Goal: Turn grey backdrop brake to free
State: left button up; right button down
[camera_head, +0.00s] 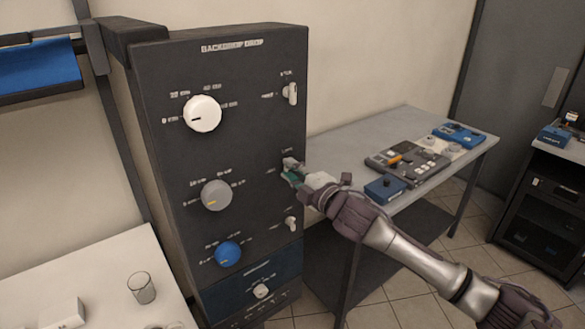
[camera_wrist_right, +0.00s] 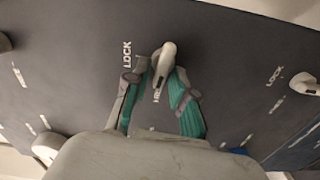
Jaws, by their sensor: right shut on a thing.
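The grey backdrop brake lever (camera_head: 291,163) is on the right side of the dark panel marked BACKDROP DROP, level with the grey dial (camera_head: 216,195). My right gripper (camera_head: 290,176) reaches it from the right. In the right wrist view the lever (camera_wrist_right: 166,62) stands between the green-padded fingers of my right gripper (camera_wrist_right: 161,95), which is shut on it. The lever's narrow end lies over the start of the FREE label; the LOCK label is to its left. The fingers partly hide the lever in the head view. My left gripper is not in view.
The white brake lever (camera_head: 290,93) is above and another small lever (camera_head: 291,223) below. A white dial (camera_head: 202,114) and blue dial (camera_head: 228,254) are on the panel's left. A grey table (camera_head: 350,140) with control boxes stands right. A glass (camera_head: 142,288) stands on the white table.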

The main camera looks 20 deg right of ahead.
jog(key=shift+f+n, duration=0.1)
jog(key=shift+n, duration=0.7)
jog(key=c, duration=1.2)
grip_release()
jog(key=shift+s, duration=0.1)
jog(key=v, duration=1.1)
jog(key=shift+s, duration=0.35)
jog(key=shift+d, duration=0.15)
